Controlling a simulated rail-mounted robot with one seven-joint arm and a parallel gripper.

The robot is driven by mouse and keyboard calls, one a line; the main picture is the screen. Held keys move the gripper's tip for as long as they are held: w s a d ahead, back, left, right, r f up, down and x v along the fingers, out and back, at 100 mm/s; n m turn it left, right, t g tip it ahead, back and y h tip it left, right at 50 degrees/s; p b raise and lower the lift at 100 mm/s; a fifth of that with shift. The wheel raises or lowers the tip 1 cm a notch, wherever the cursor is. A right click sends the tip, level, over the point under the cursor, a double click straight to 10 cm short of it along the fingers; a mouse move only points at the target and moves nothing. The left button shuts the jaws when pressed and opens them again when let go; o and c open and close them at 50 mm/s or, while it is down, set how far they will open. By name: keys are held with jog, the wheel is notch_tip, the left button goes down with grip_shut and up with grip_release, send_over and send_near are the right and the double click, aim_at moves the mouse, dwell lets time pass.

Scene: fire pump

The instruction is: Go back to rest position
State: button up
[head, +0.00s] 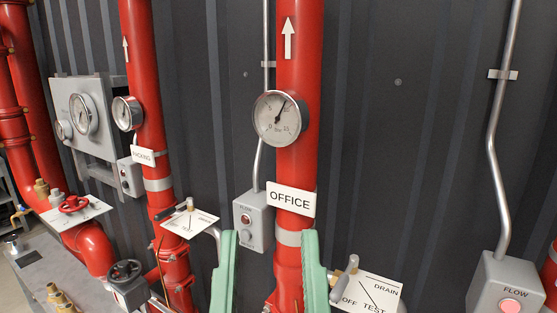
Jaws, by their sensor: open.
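My gripper (268,272) shows at the bottom middle of the head view as two green fingers with a wide gap between them. It is open, and I see nothing held in it. The lower part of the red OFFICE pipe (288,262) shows through the gap, behind the fingers. The OFFICE sign (291,200) is just above the fingertips. The rest of my arm is out of view.
A pressure gauge (280,117) sits on the OFFICE pipe. A grey flow box (253,221) is left of it. A valve lever (345,277) with an OFF/TEST/DRAIN plate (368,291) is close right of my gripper. A black handwheel (125,272) is at lower left.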

notch_tip(320, 180, up, 31)
jog(key=p, duration=2.8)
jog(key=shift+a+r+p, duration=0.15)
jog(key=shift+a+p, duration=0.1)
jog(key=shift+p, duration=0.1)
